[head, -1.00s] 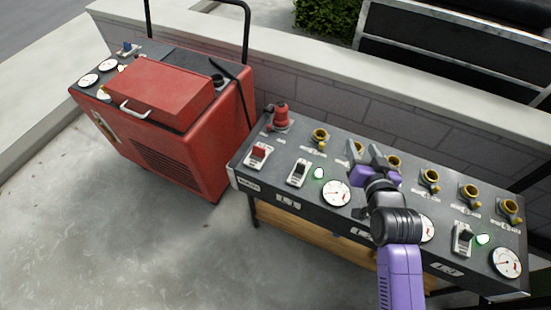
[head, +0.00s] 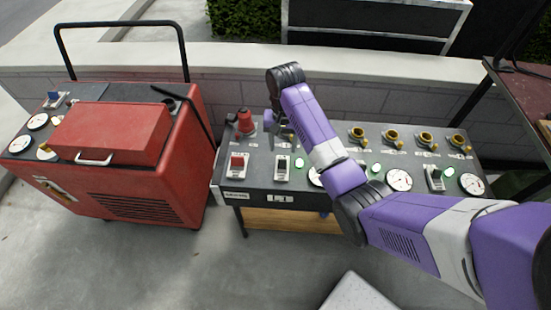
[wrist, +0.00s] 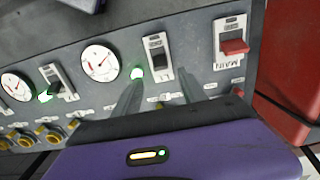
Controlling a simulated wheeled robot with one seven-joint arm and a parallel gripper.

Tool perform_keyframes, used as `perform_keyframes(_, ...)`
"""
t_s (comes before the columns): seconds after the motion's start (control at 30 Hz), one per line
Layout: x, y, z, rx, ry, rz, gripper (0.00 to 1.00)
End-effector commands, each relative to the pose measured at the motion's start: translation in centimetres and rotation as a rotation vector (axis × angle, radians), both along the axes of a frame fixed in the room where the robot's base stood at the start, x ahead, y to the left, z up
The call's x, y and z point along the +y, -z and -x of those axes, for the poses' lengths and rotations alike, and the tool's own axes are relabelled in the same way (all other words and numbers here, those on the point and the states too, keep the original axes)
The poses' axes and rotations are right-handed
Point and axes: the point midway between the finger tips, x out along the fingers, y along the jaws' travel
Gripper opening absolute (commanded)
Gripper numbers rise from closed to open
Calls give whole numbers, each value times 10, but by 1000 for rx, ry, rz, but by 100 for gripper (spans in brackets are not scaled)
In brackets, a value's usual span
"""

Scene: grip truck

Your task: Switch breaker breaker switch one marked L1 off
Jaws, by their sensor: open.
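My gripper (head: 276,127) is open and empty, over the back part of the panel behind the switch. It also shows in the wrist view (wrist: 160,80). No contact with the toggle is visible. My forearm partly covers the panel's middle.
The red MAIN switch (head: 237,165) is left of L1, and a red plug (head: 245,122) stands behind it. Yellow sockets (head: 392,138) line the back. A gauge (head: 399,180) and another breaker (head: 434,178) are to the right. A red generator (head: 120,160) stands left.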

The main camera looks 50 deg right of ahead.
Motion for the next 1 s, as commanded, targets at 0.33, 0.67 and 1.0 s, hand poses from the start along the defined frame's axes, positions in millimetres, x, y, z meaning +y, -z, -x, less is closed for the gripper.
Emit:
perform_keyframes(0.33,0,49,0,-1,2,1,49)
perform_keyframes(0.67,0,75,0,-5,2,3,49)
perform_keyframes(1.0,0,75,-1,-5,1,2,28)
